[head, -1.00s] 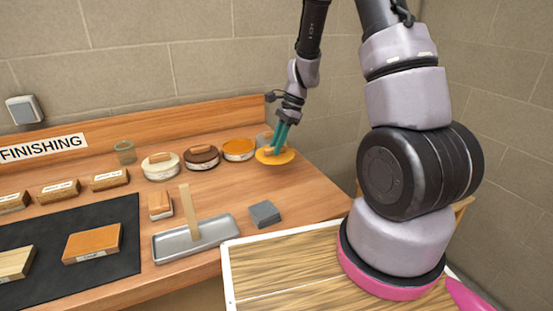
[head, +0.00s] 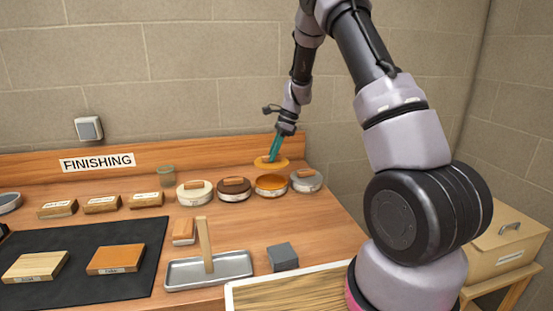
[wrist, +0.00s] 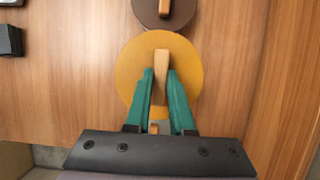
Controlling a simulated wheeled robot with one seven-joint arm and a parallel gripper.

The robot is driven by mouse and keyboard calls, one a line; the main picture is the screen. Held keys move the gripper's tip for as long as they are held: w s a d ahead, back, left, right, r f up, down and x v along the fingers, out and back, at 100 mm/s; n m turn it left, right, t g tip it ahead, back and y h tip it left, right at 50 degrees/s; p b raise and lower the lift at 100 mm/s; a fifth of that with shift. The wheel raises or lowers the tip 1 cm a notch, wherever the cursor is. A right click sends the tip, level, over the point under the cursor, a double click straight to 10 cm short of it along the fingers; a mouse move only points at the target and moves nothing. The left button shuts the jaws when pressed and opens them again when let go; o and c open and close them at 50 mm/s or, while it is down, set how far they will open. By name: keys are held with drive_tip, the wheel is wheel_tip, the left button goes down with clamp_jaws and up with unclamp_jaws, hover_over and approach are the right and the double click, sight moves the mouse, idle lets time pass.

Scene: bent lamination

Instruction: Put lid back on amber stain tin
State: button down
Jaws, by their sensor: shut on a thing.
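The amber stain tin (head: 271,189) stands open in the bench row, with orange stain showing inside its rim. My gripper (head: 271,158) is shut on the wooden handle (wrist: 161,68) of the amber lid (head: 262,163). The lid is held flat in the air; in the head view it appears just above and behind the tin's rim, apart from it. In the wrist view the round lid (wrist: 130,72) fills the space before the green fingers (wrist: 161,78) and hides the open tin.
A dark brown lidded tin (head: 234,194) stands left of the amber tin, a grey lidded tin (head: 306,184) close at its right. A cream tin (head: 194,197) is farther left. A metal tray (head: 230,269) and grey block (head: 282,257) lie in front. The backboard is behind.

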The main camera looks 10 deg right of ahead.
sight(276, 162)
drive_tip(key=shift+f, duration=3.15)
drive_tip(key=shift+a+f, duration=0.1)
drive_tip(key=shift+f, duration=0.05)
drive_tip(key=shift+c, duration=1.1)
unclamp_jaws()
drive_tip(key=shift+r, duration=3.5)
